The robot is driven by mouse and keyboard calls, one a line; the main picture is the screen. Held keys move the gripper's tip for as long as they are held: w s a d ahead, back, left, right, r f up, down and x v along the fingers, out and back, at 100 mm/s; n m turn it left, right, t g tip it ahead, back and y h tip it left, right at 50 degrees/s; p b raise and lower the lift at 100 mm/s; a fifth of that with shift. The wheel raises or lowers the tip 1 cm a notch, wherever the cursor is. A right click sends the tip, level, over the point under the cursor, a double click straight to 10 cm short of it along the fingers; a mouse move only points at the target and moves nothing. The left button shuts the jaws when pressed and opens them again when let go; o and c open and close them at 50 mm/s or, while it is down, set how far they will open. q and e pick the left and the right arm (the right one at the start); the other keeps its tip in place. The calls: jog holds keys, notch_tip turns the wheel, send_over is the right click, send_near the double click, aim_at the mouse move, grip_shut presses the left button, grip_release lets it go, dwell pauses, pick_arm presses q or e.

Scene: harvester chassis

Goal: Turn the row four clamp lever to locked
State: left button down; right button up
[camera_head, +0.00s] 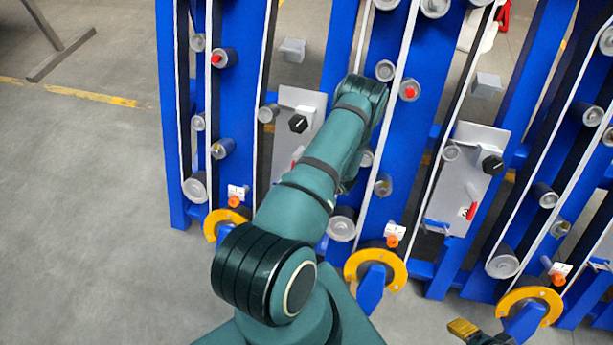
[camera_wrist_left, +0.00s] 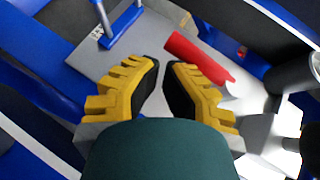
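In the left wrist view, a red lever handle (camera_wrist_left: 198,58) lies over a grey plate (camera_wrist_left: 140,52), just beyond my left gripper (camera_wrist_left: 166,66). The yellow fingers have a gap between their tips, with nothing in it. The handle is beyond the right-hand fingertip; I cannot tell whether they touch. In the head view, a red lever (camera_head: 297,156) on the left grey plate (camera_head: 288,97) is partly hidden by my left arm, which also hides the left gripper. Another red lever (camera_head: 471,209) hangs on the right plate (camera_head: 474,137). My right gripper (camera_head: 463,328) shows only partly at the bottom edge.
Tall blue frames (camera_head: 180,130) with rollers and white belts stand close together. Black knobs (camera_head: 493,165) stick out of the plates. Yellow rings (camera_head: 376,266) sit at the frame feet. Open grey floor (camera_head: 90,220) lies to the left.

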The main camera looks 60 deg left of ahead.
pick_arm(q)
jog(key=shift+s+a, duration=0.15)
jog(key=shift+s, duration=0.2)
jog(key=shift+r, duration=0.1)
jog(key=v, duration=1.2)
jog(key=shift+w, duration=0.3)
